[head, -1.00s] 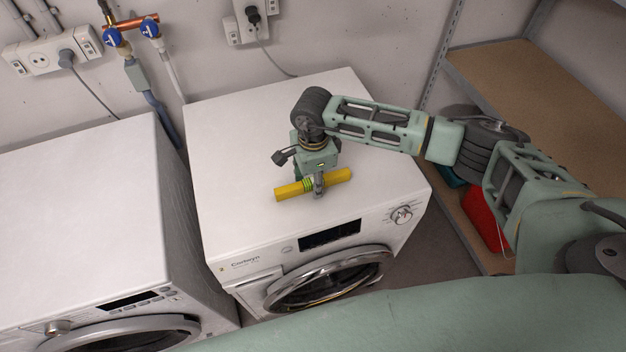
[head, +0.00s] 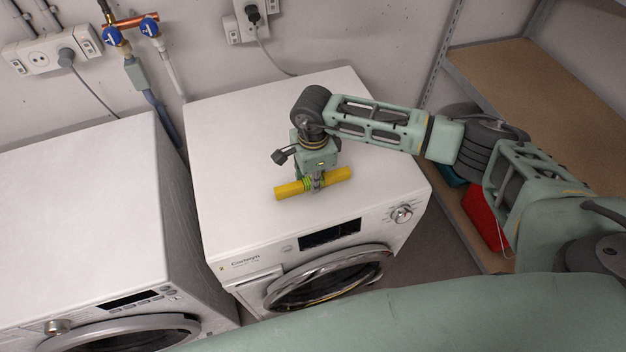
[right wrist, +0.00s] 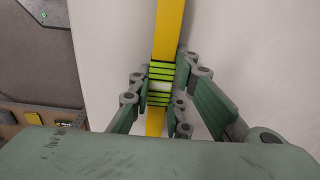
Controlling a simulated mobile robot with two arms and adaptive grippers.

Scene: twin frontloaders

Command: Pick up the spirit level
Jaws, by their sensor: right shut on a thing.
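The spirit level is a yellow bar (head: 339,175) with a green-striped middle, on or just above the top of the right-hand washing machine (head: 240,130); I cannot tell whether it touches. My right gripper (head: 318,183) comes down over its middle and is shut on it. In the right wrist view the yellow level (right wrist: 168,30) runs up the picture, and the fingers of my right gripper (right wrist: 160,85) close on both sides of its green-striped part. My left gripper is not in view.
A second washing machine (head: 80,210) stands to the left, with a narrow gap between the two. Pipes with blue valves (head: 112,38) and sockets (head: 45,55) are on the wall behind. A shelf (head: 545,85) stands at the right, with a red object (head: 484,217) low down.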

